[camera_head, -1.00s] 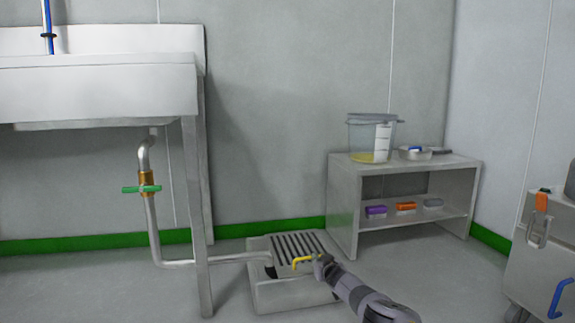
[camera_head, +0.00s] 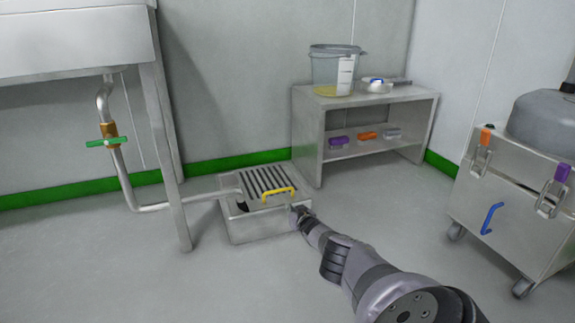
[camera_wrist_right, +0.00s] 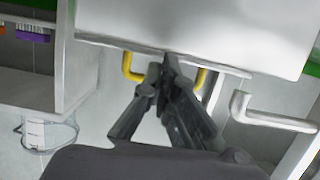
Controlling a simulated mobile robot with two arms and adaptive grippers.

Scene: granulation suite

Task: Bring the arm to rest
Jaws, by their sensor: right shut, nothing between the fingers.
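My right arm (camera_head: 350,265) reaches in from the lower right of the head view. Its gripper (camera_head: 298,212) is at the right side of the floor drain box (camera_head: 262,228), close to the yellow handle (camera_head: 278,194) of the grate (camera_head: 262,180). In the right wrist view the fingers of the gripper (camera_wrist_right: 170,62) come together at the tips with nothing between them. The yellow handle (camera_wrist_right: 203,80) shows behind the fingertips there, partly hidden by them. I cannot tell from the views whether the fingers touch the box. My left gripper is not in view.
A steel sink (camera_head: 75,40) with a drain pipe (camera_head: 125,180) and green-handled valve (camera_head: 108,142) stands left. A low shelf (camera_head: 308,135) carries a clear bucket (camera_head: 332,68). A wheeled steel cart (camera_head: 505,225) stands right. The floor at the lower left is clear.

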